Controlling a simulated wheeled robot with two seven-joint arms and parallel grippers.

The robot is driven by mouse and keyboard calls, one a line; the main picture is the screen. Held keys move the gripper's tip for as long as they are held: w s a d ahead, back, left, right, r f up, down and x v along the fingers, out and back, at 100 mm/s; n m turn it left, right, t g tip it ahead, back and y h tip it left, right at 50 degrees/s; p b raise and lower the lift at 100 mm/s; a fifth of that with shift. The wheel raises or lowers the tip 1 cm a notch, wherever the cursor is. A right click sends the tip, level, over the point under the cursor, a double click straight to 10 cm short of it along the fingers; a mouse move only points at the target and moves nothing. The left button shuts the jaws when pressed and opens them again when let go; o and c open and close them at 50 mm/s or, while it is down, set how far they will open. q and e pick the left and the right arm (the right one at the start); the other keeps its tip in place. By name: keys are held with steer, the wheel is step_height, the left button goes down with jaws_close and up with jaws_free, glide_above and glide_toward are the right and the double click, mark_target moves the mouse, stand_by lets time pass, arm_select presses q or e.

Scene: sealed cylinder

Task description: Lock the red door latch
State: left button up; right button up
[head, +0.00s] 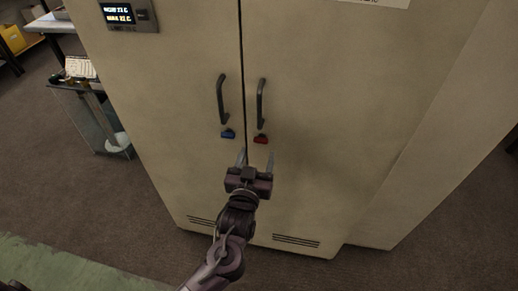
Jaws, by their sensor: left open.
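The red latch (261,139) is a small piece on the right door of a tall beige cabinet (330,90), just below that door's dark handle (261,103). A similar blue latch (228,133) sits on the left door below its own handle (221,98). My left gripper (255,160) is in front of the cabinet, just below the red latch, with its two fingers pointing up and spread apart. Nothing shows between the fingers. The gripper appears apart from the latch, though the depth gap is hard to judge. My right gripper is out of view.
Both cabinet doors look closed, with a narrow seam between them. A display panel (128,15) is at the upper left of the cabinet. A cart (94,117) with items on it stands to the left. Brown carpet (90,195) around the cabinet's front is clear.

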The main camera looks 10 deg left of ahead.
arm_select(q)
steer(key=shift+s+a, duration=0.1)
steer(key=shift+s, duration=1.65)
steer(key=s+a+f+m+g, duration=0.1)
steer(key=s+a+f+g, duration=0.15)
steer(key=f, duration=0.85)
steer(key=s+a+f+m+g, duration=0.1)
steer(key=s+f+g, duration=0.25)
steer(key=f, duration=0.85)
steer(key=s+a+f+m+g, duration=0.15)
steer(key=s+f, duration=0.25)
steer(key=f, duration=0.7)
steer(key=s+a+f+g, duration=0.2)
steer(key=s+f, duration=0.4)
steer(key=s, duration=0.4)
steer(key=s+a+f+n+g, duration=0.1)
steer(key=s+a+f+g, duration=0.2)
steer(key=s+f, duration=0.3)
steer(key=s+a+f+g, duration=0.3)
steer(key=s+f, duration=0.4)
steer(key=s, duration=0.6)
steer(key=shift+s+a+g+y, duration=0.25)
steer(key=shift+s+g+y, duration=0.1)
steer(key=shift+g, duration=0.4)
steer(key=shift+f, duration=0.1)
